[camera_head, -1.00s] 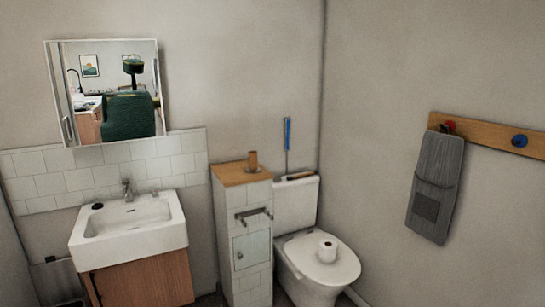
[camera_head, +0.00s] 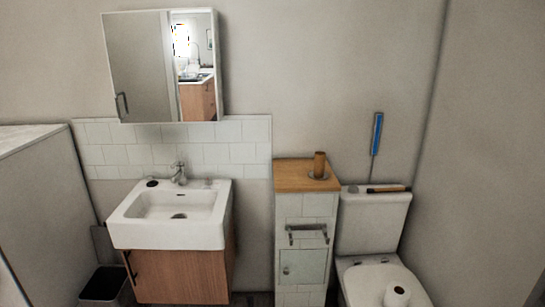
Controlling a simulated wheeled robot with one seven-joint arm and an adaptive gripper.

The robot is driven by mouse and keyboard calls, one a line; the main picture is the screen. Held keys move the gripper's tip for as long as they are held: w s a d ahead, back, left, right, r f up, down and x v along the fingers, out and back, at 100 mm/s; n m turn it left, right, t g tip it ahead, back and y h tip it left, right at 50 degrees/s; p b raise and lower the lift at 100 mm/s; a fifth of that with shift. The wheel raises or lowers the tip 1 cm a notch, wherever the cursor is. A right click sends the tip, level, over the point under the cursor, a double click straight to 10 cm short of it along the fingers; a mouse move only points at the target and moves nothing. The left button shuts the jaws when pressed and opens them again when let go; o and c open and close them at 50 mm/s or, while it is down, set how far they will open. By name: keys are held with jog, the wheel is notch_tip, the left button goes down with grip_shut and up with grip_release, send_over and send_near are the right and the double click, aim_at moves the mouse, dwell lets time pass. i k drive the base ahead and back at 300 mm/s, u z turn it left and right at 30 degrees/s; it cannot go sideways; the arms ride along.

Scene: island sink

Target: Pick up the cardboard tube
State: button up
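The cardboard tube (camera_head: 319,164) is a small brown cylinder. It stands upright on the wooden top (camera_head: 292,177) of a narrow tiled cabinet (camera_head: 309,208), between the sink and the toilet. A thin round base or ring shows around its foot. My gripper is not in view, and nothing touches the tube.
A white sink (camera_head: 177,231) on a wooden cabinet (camera_head: 185,277) stands left of the tiled cabinet. The toilet (camera_head: 365,277) stands to its right, with a paper roll (camera_head: 396,297) on its lid. A blue-handled brush (camera_head: 376,134) stands behind. A bin (camera_head: 103,286) sits low at left.

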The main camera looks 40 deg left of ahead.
aim_at(319, 156)
jog(key=u, duration=0.85)
jog(key=i, duration=0.75)
jog(key=u, duration=0.85)
